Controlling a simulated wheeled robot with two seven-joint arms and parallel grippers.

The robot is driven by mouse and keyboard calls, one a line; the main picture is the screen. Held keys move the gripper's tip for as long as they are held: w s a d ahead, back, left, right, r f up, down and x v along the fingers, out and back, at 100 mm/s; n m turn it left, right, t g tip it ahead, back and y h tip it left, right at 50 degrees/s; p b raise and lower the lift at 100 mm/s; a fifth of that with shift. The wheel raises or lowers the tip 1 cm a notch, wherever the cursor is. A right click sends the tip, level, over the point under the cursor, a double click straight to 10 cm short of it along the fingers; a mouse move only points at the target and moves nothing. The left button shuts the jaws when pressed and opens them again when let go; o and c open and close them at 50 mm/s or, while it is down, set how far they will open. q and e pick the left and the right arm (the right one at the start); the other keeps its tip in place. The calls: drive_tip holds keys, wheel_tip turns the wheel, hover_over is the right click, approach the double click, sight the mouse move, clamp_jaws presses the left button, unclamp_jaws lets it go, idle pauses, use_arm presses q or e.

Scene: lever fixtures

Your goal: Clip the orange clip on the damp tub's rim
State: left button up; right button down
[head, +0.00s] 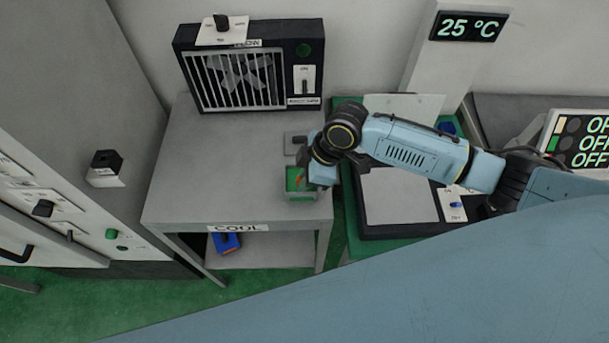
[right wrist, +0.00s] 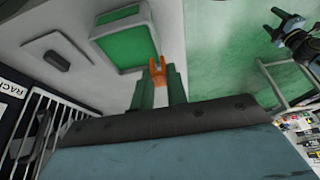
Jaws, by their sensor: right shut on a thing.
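The orange clip (right wrist: 157,75) is held between the green fingertips of my right gripper (right wrist: 157,90); it also shows as a small orange spot in the head view (head: 299,180). A small pale tub (right wrist: 152,35) with a green inside lies just beyond the clip in the right wrist view. In the head view the tub (head: 302,198) stands near the table's right front corner, partly hidden by my right gripper (head: 305,181). The clip overlaps the tub's near rim corner in the picture; I cannot tell whether it touches. No damp marking is readable.
A grey plate with a dark knob (right wrist: 57,62) lies beside the tub. A grilled fan box (head: 250,75) stands at the table's back. The grey table (head: 205,170) is clear to the left. A dark-framed plate (head: 398,195) lies right of the table, below my right arm.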

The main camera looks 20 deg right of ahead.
sight(305, 192)
drive_tip(key=shift+f, duration=0.25)
idle(0.4)
drive_tip(key=shift+f, duration=0.4)
drive_tip(key=shift+f+b, duration=0.3)
drive_tip(key=shift+f, duration=0.05)
drive_tip(key=shift+f, duration=0.45)
drive_tip(key=shift+f, duration=0.15)
idle(0.4)
drive_tip(key=shift+f+b, duration=0.4)
drive_tip(key=shift+f, duration=0.1)
